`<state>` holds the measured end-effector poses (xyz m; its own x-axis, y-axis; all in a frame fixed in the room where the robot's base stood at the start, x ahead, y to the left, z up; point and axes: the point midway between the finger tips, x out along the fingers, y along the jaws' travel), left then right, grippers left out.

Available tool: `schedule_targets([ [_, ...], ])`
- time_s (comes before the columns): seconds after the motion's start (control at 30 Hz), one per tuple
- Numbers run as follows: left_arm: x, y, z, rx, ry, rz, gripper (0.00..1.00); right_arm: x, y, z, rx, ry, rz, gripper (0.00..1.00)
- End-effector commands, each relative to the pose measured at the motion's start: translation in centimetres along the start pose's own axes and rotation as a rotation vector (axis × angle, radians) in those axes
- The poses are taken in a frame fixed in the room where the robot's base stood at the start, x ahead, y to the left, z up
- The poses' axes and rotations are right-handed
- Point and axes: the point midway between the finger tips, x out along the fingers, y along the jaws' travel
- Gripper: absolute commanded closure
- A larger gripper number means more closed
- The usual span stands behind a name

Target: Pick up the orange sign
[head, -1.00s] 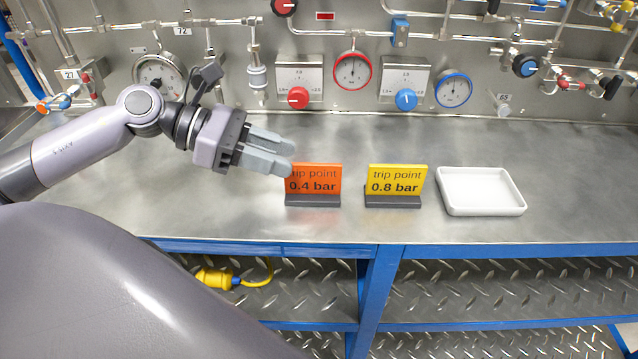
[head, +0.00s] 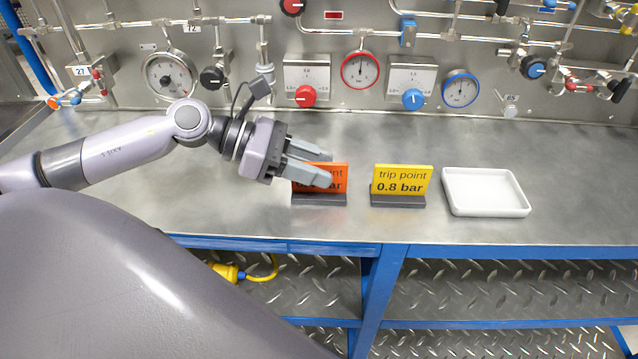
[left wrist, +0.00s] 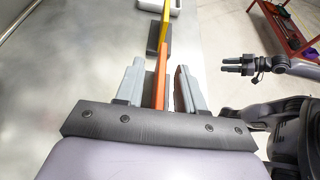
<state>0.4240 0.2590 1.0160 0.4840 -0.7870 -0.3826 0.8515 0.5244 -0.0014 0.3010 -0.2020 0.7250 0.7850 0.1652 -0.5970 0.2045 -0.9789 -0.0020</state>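The orange sign (head: 341,172) stands upright in a dark base (head: 320,200) on the metal bench; its text is partly covered by my left fingers. My left gripper (head: 329,168) is open at the sign, coming from the left. In the left wrist view the orange sign (left wrist: 160,78) stands edge-on between my two left fingers (left wrist: 158,88), with gaps on both sides. My right gripper (left wrist: 233,66) shows small in the left wrist view, off to the right, its fingers apart and empty. It is not in the head view.
A yellow sign (head: 402,180) reading "trip point 0.8 bar" stands just right of the orange one. A white tray (head: 452,205) lies farther right. Behind is a panel with gauges, pipes and knobs (head: 305,96). The bench's blue front edge (head: 290,246) is close in front.

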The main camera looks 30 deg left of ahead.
Motion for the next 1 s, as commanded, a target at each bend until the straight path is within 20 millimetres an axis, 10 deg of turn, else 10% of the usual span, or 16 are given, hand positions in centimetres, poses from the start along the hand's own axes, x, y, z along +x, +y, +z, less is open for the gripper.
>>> schedule_targets([
  [0.43, 0.88, -0.03, 0.03, 0.002, 0.0, -0.001, 0.62, -0.11, 0.05, -0.31, 0.0, 0.002, 0.001, 0.57],
  [0.57, 0.87, -0.04, 0.04, 0.002, 0.0, -0.001, 1.0, -0.11, 0.05, -0.32, 0.0, 0.002, 0.001, 0.57],
  [1.0, 0.71, -0.02, 0.44, 0.003, 0.0, -0.001, 1.0, -0.09, 0.06, -0.32, 0.0, 0.003, 0.001, 0.57],
])
